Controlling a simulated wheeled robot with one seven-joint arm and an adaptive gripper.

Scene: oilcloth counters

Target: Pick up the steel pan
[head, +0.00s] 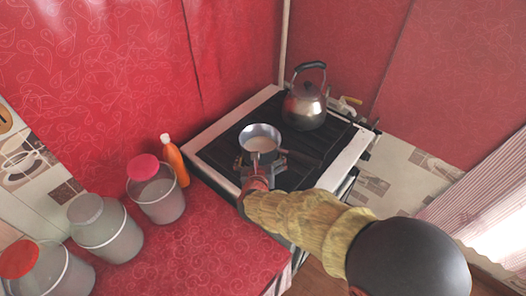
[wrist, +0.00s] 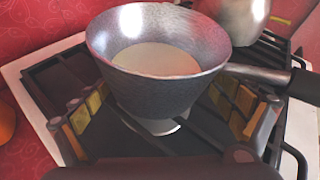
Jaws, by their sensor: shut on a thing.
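The steel pan (head: 260,131) is on or just above the stove's left side in the head view. It is upright, with a pale bottom or contents inside. In the wrist view the pan (wrist: 157,90) fills the upper middle, its handle (wrist: 262,74) pointing right with a dark grip end. My gripper (head: 262,160) is at the pan's near side. In the wrist view the fingers of my gripper (wrist: 160,108) are on either side of the pan's lower body, shut on it. The exact contact is partly hidden behind the pan.
A steel kettle (head: 304,105) stands behind the pan on the dark stove (head: 215,152). An orange bottle (head: 174,163) and several lidded jars, one pink-lidded (head: 157,198), stand left on the red counter (head: 205,245). The counter's front middle is clear.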

